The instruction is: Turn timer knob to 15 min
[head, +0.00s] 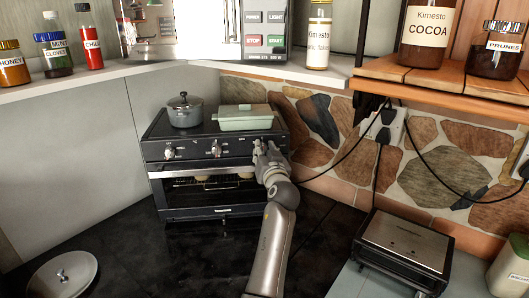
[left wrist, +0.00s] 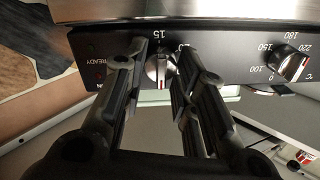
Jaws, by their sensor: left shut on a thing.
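The black toaster oven (head: 212,213) stands in the corner, with several knobs along its upper front. The timer knob (left wrist: 158,72) shows in the left wrist view between my fingers, below a "15" mark on the panel. Its light pointer line stands about upright in that view, roughly in line with the mark; the exact setting is hard to read. My left gripper (head: 262,153) is at the right end of the panel, shut on the timer knob, and hides it in the head view. It also shows in the left wrist view (left wrist: 162,88). My right gripper is not in view.
A grey pot (head: 185,112) and a pale green dish (head: 245,119) stand on the oven. The temperature knob (left wrist: 289,62) is beside my fingers. A toaster-like appliance (head: 405,247), cables and a loose lid (head: 62,275) lie around. Dark counter in front is largely clear.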

